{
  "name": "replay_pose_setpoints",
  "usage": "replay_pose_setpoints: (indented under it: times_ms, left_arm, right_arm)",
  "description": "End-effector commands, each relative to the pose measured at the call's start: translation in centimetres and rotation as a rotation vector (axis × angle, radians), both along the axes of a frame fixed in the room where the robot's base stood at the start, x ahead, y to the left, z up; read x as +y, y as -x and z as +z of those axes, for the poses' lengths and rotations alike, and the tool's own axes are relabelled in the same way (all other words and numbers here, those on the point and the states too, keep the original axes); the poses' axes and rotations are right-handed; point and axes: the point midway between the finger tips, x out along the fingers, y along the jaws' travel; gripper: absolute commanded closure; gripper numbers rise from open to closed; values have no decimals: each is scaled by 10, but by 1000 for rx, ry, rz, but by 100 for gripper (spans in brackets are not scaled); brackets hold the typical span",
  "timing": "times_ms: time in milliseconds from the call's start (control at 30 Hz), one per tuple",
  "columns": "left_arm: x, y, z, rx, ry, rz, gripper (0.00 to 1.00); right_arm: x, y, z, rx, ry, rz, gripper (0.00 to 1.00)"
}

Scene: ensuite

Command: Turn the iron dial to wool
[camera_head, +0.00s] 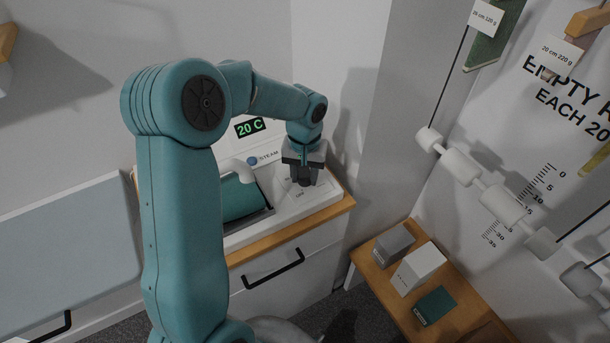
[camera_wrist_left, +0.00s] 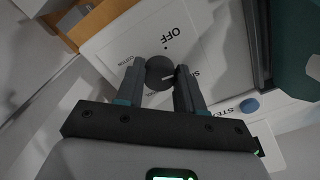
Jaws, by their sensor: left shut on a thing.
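The iron dial (camera_wrist_left: 160,66) is a dark round knob on a white panel (camera_wrist_left: 120,45). In the left wrist view it lies between the fingertips of my left gripper (camera_wrist_left: 160,80), which is shut on it. A pale pointer mark shows on the knob's lower right. OFF and COTTON are readable; a label starting "SI" is partly covered, and I cannot read a wool label. In the head view my left gripper (camera_head: 304,180) reaches down to the panel and hides the dial. My right gripper is not in view.
A green display (camera_head: 250,127) reads 20 C behind the panel. A teal item (camera_head: 240,197) lies in a recess left of the dial. A wooden stand (camera_head: 395,305) with several small boxes stands at the right. A white wall is close behind the arm.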

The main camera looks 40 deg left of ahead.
Motion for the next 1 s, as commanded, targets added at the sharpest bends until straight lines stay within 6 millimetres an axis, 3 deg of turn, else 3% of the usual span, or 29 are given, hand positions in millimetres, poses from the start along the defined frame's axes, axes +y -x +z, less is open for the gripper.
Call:
replay_pose_setpoints:
  times_ms: [1000]
  left_arm:
    - [2, 2, -2, 6, 5, -963, 93]
  right_arm:
    - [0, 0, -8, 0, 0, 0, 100]
